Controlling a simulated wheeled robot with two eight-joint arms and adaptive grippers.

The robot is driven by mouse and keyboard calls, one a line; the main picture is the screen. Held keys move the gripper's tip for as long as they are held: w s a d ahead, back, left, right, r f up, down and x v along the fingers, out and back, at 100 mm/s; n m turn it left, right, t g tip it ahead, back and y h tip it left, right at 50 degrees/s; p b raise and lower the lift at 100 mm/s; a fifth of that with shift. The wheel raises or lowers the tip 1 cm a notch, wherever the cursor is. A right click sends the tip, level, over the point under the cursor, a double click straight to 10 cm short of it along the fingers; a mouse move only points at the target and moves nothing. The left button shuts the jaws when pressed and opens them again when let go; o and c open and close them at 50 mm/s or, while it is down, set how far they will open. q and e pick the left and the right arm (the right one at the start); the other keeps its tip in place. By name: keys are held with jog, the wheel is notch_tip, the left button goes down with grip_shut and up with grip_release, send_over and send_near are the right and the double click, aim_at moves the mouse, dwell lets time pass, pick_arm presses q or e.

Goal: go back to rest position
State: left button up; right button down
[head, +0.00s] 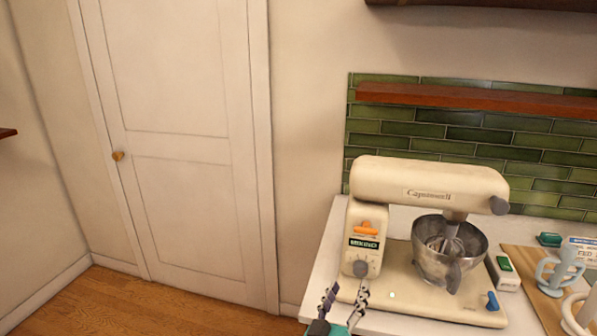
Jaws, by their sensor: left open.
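My left gripper (343,305) shows at the bottom of the head view, just right of centre. Its two dark and pale fingers stand apart and point up, with nothing visible between them. It is in front of the cream stand mixer (428,187), near the lower left of the mixer's base. Whether it touches the mixer or the counter, I cannot tell. My right gripper is not in view.
The mixer stands on a white counter (318,274) with a steel bowl (433,267). To its right are a blue-grey mug (556,272), a small white-green box (503,272) and a wooden board (527,259). A closed white door (180,190) and open wooden floor (130,308) lie left.

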pick_arm(q)
jog(key=s+a+f+g+y, duration=0.2)
jog(key=s+a+f+g, duration=0.1)
jog(key=a, duration=0.6)
jog(key=s+a+f+g+y, duration=0.3)
jog(key=s+a+f, duration=0.2)
jog(key=a, duration=0.5)
jog(key=s+a+f+g+y, duration=0.3)
jog(key=s+a+f, duration=0.2)
jog(key=a, duration=0.5)
jog(key=shift+s+a+g, duration=0.25)
jog(key=shift+s+g, duration=0.15)
jog(key=shift+s, duration=0.35)
